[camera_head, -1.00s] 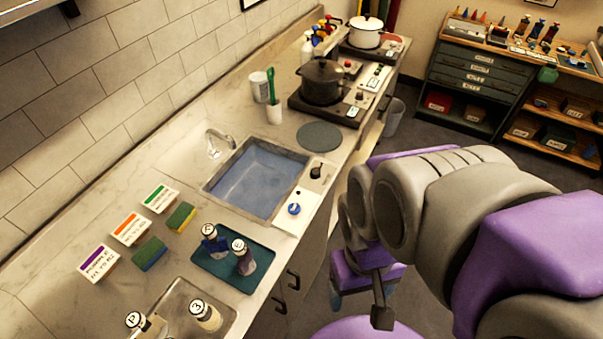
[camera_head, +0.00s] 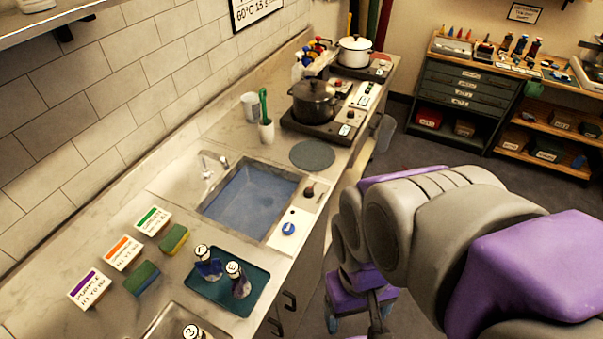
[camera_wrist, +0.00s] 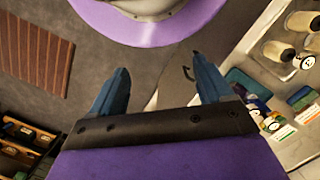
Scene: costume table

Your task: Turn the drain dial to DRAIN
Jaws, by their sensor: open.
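A blue round dial (camera_head: 289,229) sits on a white plate (camera_head: 283,240) at the near right corner of the sink (camera_head: 250,196) in the head view. Its lettering is too small to read, so I cannot tell its setting. A dark knob (camera_head: 310,191) stands just behind it on the sink's right rim. My gripper (camera_wrist: 160,78) is open and empty in the wrist view, with its two blue fingers spread over the floor. In the head view it hangs low beside the counter, right of the dial and apart from it.
A teal tray (camera_head: 229,301) with two dark bottles lies in front of the sink. Sponges (camera_head: 174,239) and labelled boxes (camera_head: 123,252) stand to its left. Hotplates with a black pot (camera_head: 313,101) and a white pot (camera_head: 355,51) are behind.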

